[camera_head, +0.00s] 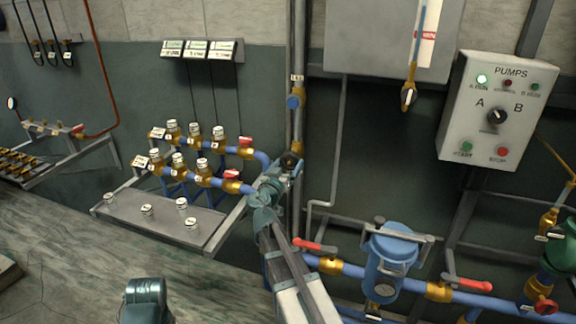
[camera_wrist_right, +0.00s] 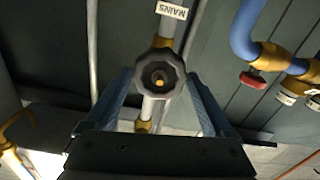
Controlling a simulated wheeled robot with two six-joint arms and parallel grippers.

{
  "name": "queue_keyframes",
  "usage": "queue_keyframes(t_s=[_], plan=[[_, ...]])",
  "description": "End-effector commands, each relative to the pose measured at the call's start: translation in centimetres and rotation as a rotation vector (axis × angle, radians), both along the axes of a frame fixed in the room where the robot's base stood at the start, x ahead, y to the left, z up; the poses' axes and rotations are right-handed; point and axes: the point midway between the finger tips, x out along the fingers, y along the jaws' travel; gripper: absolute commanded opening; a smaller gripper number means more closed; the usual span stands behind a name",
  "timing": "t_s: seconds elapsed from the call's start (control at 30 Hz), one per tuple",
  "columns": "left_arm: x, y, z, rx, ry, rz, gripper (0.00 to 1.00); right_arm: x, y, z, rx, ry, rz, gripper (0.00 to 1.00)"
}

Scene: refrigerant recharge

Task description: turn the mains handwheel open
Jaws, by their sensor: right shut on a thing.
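The mains handwheel (camera_wrist_right: 160,80) is a dark, lobed knob with a brass-coloured centre, on a vertical pipe beneath a white MAINS label (camera_wrist_right: 172,10). In the head view the handwheel (camera_head: 291,160) shows small and dark at the end of my right arm. My right gripper (camera_wrist_right: 160,88) has one finger on each side of the wheel and is shut on it. In the head view the right gripper (camera_head: 281,172) partly covers the wheel and the pipe behind it.
Blue pipes with brass valves and red handles (camera_head: 232,174) run left of the handwheel. A blue canister (camera_head: 390,262) stands at the lower right. A PUMPS control box (camera_head: 498,112) hangs on the wall at right. A grey shelf (camera_head: 165,222) with small gauges is at left.

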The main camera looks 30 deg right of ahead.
Motion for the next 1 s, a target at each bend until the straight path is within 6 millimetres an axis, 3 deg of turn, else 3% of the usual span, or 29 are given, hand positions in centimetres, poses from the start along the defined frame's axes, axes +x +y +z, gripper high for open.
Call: queue_keyframes(t_s=[0.23,0.63,1.0], plan=[[0.00,0.00,-0.01,0.000,0.000,0.000,0.50,-0.11,0.11,-0.03,-0.159,0.186,0.001,0.20],[0.00,0.00,-0.02,0.000,0.000,0.000,0.50,-0.15,0.14,-0.04,-0.193,0.228,0.002,0.20],[0.00,0.00,-0.01,0.000,0.000,0.000,0.50,-0.18,0.14,-0.04,-0.431,0.507,0.002,0.20]])
